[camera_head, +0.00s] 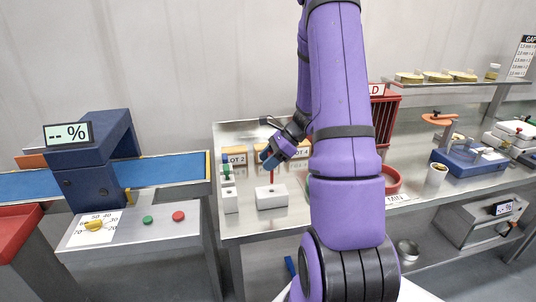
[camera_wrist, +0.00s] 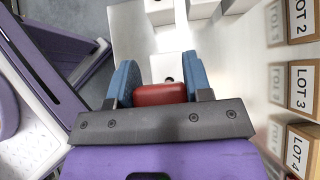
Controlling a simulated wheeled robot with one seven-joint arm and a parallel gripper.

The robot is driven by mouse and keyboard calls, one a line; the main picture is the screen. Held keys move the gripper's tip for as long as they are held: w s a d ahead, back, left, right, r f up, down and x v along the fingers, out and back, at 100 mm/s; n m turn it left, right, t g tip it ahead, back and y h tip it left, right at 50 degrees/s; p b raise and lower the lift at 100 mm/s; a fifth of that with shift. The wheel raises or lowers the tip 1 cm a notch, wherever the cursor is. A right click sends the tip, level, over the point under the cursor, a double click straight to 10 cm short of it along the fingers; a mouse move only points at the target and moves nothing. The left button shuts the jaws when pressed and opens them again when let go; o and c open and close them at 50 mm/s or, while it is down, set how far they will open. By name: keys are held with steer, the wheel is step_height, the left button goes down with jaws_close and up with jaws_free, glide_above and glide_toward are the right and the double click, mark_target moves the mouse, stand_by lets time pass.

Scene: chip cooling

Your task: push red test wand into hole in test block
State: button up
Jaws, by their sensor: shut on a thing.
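My gripper (camera_head: 268,158) is above a white test block (camera_head: 271,198) on the metal bench. It is shut on the red test wand (camera_head: 271,177), whose thin shaft points down and meets the top of the block. How deep the tip sits in the hole cannot be told. In the wrist view the wand's red handle (camera_wrist: 160,94) is clamped between my two blue fingertips. A white block surface (camera_wrist: 172,66) shows just past the handle, with a small dark spot near it.
Another white block (camera_head: 230,200) with a green-topped piece stands just left. The bench front (camera_head: 250,224) is clear.

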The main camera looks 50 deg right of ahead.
steer(key=shift+f, duration=0.95)
steer(key=shift+f, duration=2.85)
stand_by(0.7)
steer(key=o, duration=0.9)
steer(key=shift+o, duration=0.2)
steer(key=v, duration=1.1)
